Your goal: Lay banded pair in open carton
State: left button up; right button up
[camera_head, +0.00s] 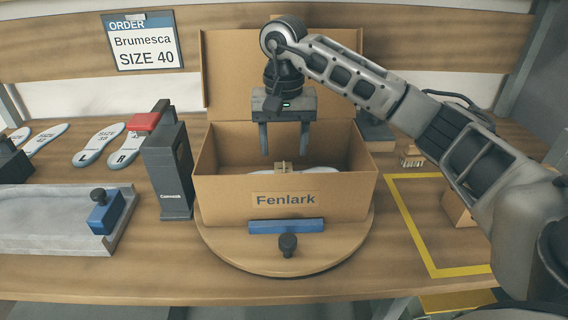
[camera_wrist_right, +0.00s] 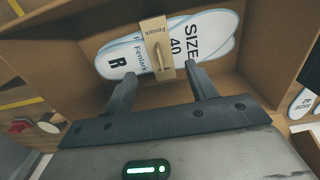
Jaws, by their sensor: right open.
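The banded pair (camera_head: 318,170) of white insoles lies inside the open carton (camera_head: 222,198), mostly hidden by the front wall in the head view. In the right wrist view the pair (camera_wrist_right: 208,38) reads R, SIZE 40 and Fenlark, with a tan band (camera_wrist_right: 153,32) and raised tab around its middle. The carton is labelled Fenlark and its lid stands up at the back. My right gripper (camera_head: 285,152) is open and empty above the pair, its fingers pointing down, apart from the tab. My left gripper is not in view.
The carton stands on a round turntable (camera_head: 285,262) with a blue bar and black knob at its front. A dark post (camera_head: 168,175) with a red top stands close left. Loose insoles (camera_head: 100,146) lie farther left. An order card (camera_head: 143,42) reads Brumesca SIZE 40. A yellow-outlined area (camera_head: 420,240) is right.

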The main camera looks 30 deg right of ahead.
notch_tip(320, 180, up, 6)
jog(key=shift+f, duration=0.15)
dwell(0.5)
